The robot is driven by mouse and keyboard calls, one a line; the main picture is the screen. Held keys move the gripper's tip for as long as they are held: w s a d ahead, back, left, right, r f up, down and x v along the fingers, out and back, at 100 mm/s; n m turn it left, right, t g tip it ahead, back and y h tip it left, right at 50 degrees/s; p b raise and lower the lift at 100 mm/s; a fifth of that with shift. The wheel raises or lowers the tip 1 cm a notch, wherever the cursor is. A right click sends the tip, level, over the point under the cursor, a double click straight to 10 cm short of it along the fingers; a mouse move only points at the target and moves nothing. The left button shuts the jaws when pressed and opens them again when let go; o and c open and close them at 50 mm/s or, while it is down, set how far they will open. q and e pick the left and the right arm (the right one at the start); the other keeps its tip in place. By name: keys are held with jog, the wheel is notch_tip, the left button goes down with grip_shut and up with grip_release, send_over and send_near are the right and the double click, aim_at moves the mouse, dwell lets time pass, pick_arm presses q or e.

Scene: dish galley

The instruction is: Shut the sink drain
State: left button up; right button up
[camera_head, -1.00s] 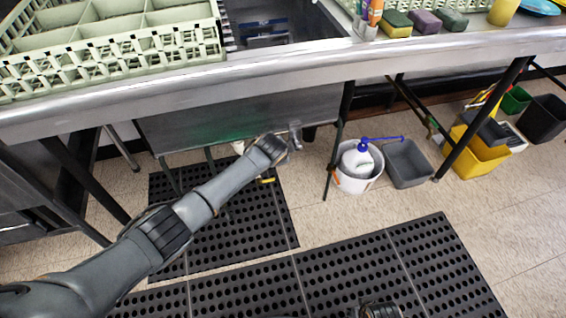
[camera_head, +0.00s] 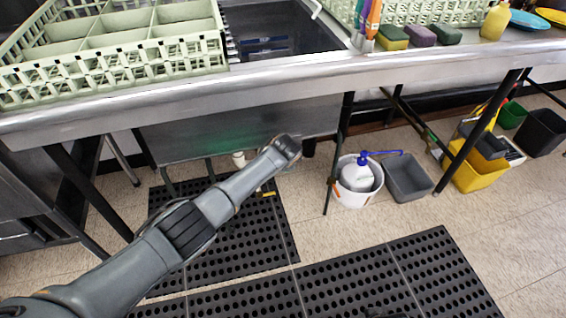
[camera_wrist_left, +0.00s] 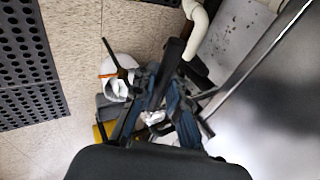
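The steel sink (camera_head: 275,40) holds dark water, and its underside (camera_head: 235,130) shows below the counter. A white drain pipe (camera_head: 239,160) shows under it, just left of my left wrist; the pipe also shows in the left wrist view (camera_wrist_left: 199,25). A small yellow piece (camera_head: 267,193) shows below the wrist; I cannot tell if it is the drain handle. My left gripper (camera_wrist_left: 160,85) is under the sink, its dark fingers close together in the left wrist view. I cannot tell whether they hold anything. In the head view its fingers are hidden.
A sink leg (camera_head: 340,150) stands right of my left wrist. A white bucket with a bottle (camera_head: 357,180), a grey bin (camera_head: 406,172) and a yellow mop bucket (camera_head: 475,175) stand farther right. Green dish racks (camera_head: 125,50) sit on the counter. Black mats (camera_head: 380,285) cover the floor.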

pick_arm(q)
jog(key=o, duration=0.4)
jog(key=shift+s+r, duration=0.1)
jog(key=shift+r, duration=0.1)
jog(key=v, duration=1.1)
jog(key=shift+s+r, duration=0.3)
